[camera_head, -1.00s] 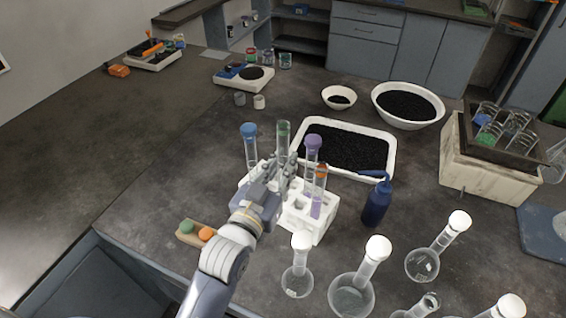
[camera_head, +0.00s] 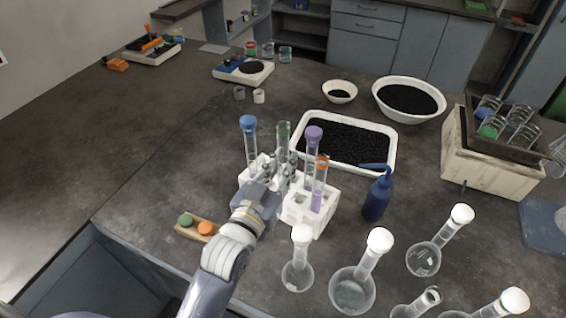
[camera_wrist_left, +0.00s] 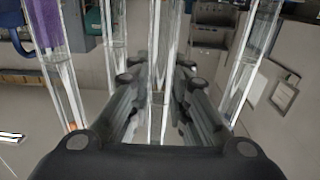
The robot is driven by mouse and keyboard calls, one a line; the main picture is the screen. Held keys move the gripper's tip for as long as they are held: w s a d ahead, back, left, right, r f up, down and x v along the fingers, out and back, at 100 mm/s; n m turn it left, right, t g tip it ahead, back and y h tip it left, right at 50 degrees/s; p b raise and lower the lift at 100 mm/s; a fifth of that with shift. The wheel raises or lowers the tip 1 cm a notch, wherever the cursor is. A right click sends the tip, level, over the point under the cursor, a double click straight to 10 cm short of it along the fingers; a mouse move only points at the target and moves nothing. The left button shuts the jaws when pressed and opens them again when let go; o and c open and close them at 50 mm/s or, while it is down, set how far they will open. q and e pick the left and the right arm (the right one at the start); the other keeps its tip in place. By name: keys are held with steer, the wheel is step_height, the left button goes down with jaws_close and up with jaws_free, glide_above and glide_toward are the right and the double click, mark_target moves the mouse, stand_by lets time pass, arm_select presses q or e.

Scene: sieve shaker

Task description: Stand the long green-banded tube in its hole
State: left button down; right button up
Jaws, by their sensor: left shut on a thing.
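The long green-banded tube (camera_head: 283,133) stands upright over the white rack (camera_head: 305,213), between a blue-capped tube and a purple-capped tube. My left gripper (camera_head: 277,174) is shut on it. In the left wrist view the clear tube (camera_wrist_left: 160,70) runs between the fingers (camera_wrist_left: 160,98). Its lower end is hidden behind my gripper, so I cannot tell how deep it sits in a hole. My right gripper is not in view.
The blue-capped tube (camera_head: 249,140), purple-capped tube (camera_head: 313,155) and orange-banded tube (camera_head: 321,172) stand close around in the rack. A tray of black grains (camera_head: 393,160) lies behind, a blue bottle (camera_head: 377,198) at right, and round flasks (camera_head: 352,290) in front.

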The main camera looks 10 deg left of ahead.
arm_select(q)
steer(key=shift+f+b, duration=0.65)
steer(key=shift+f, duration=0.9)
steer(key=shift+f, duration=0.4)
steer(key=c, duration=1.4)
jaws_free()
steer(key=v, duration=1.2)
